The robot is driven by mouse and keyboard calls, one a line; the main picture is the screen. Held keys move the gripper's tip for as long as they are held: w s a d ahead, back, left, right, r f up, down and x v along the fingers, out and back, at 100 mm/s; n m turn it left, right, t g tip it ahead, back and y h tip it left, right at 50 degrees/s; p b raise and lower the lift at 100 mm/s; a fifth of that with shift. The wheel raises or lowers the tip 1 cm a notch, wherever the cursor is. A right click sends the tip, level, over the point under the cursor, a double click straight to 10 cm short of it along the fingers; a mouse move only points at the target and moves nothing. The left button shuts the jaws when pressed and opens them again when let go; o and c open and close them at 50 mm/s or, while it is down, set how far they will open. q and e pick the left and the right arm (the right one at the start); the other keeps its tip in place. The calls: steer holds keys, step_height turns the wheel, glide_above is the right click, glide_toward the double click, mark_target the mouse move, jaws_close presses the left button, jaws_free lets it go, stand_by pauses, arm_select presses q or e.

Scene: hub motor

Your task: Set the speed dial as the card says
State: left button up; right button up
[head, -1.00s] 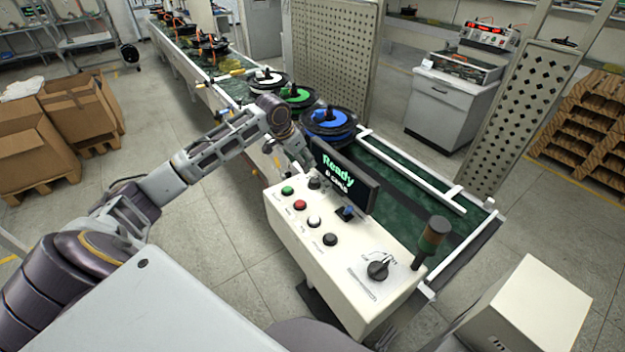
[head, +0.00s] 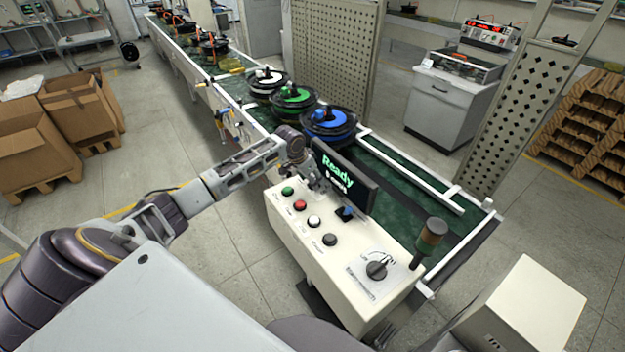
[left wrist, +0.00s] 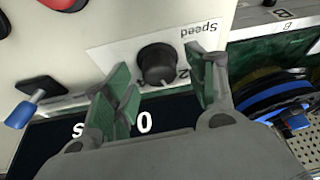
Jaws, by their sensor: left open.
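The black speed dial (left wrist: 158,65) sits on a white plate marked "Speed" (left wrist: 201,30), upside down in the left wrist view. A number mark shows beside it, partly covered by a finger. My left gripper (left wrist: 164,88) is open, with one finger on each side of the dial; I cannot tell if either touches it. In the head view my left gripper (head: 314,178) is over the panel's far end, just in front of the screen (head: 345,181), and hides the dial. The screen reads "Ready" with a smaller line below. No card is readable. My right gripper is not in view.
The cream control panel (head: 300,238) carries a green button (head: 288,190), a red button (head: 300,205), a blue-handled switch (head: 345,213) and a larger rotary knob (head: 377,269). A signal lamp (head: 431,238) stands at its near end. A conveyor (head: 400,175) with wheel hubs runs behind.

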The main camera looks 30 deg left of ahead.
arm_select(q)
steer(key=shift+w+d+f, duration=0.1)
steer(key=shift+w+f, duration=0.1)
steer(key=shift+f, duration=0.4)
steer(key=c, duration=1)
steer(key=shift+m, duration=0.6)
steer(key=shift+m+g+h, duration=0.3)
steer(key=shift+m+h, duration=0.1)
steer(key=shift+m, duration=0.6)
